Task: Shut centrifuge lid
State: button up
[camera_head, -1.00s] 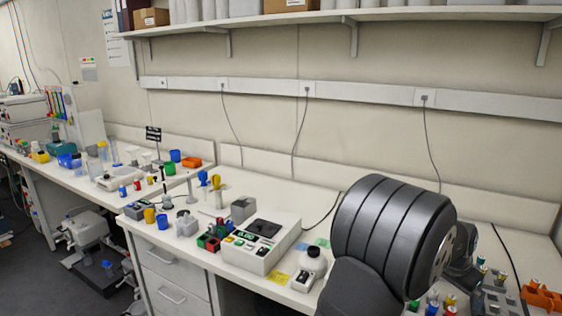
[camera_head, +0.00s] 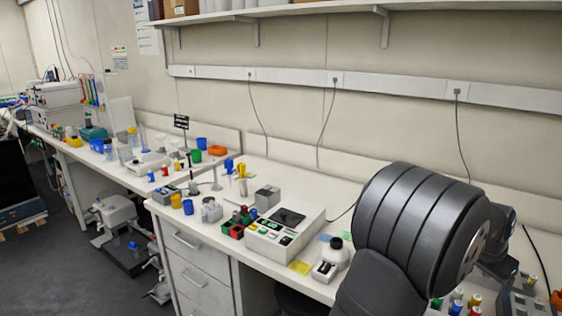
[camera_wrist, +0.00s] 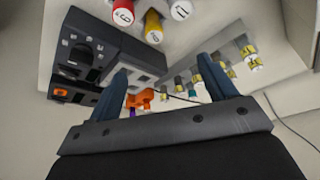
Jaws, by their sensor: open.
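My gripper (camera_wrist: 163,82) shows in the wrist view with its two blue fingers wide apart and nothing between them. In the head view it is hidden behind my dark arm. I cannot pick out a centrifuge with certainty. A white bench device (camera_head: 285,232) with a dark top panel and a green display stands on the near bench, left of my arm; whether it is the centrifuge I cannot tell. In the wrist view a dark grey device (camera_wrist: 82,52) with round ports stands beyond the left finger. No raised lid is clearly visible.
Capped vials (camera_wrist: 153,24) show at the wrist view's top. An orange holder (camera_wrist: 140,99) shows between the fingers. The bench behind the white device is fairly clear.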

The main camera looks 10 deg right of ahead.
jog(key=shift+w, duration=0.1)
jog(key=c, duration=0.7)
jog(key=shift+n+t+h, duration=0.5)
jog(key=shift+n+t, duration=0.2)
jog(key=shift+n, duration=0.2)
jog(key=w+r, duration=0.1)
jog(key=w, duration=0.5)
jog(key=w+r, duration=0.1)
jog(key=w, duration=0.3)
jog(key=shift+w+a+r, duration=0.1)
jog(key=shift+a+r, duration=0.25)
grip_shut()
jog(key=w+a+r+n+t+h, duration=0.1)
jog(key=w+a+r+n, duration=0.15)
jog(key=w, duration=0.65)
jog(key=w+a+r+n+t, duration=0.1)
jog(key=w+a+r+t, duration=0.15)
jog(key=w, duration=0.55)
jog(key=shift+g, duration=0.35)
jog(key=x, duration=0.9)
jog(key=shift+w+r, duration=0.15)
jog(key=shift+w, duration=0.25)
jog(key=shift+s+a, duration=0.1)
jog(key=shift+s+a+f, duration=0.2)
jog(key=shift+s+a, duration=0.3)
jog(key=shift+a, duration=0.2)
jog(key=shift+s+a+f, duration=0.2)
jog(key=shift+s+a, duration=0.3)
jog(key=shift+a, duration=0.2)
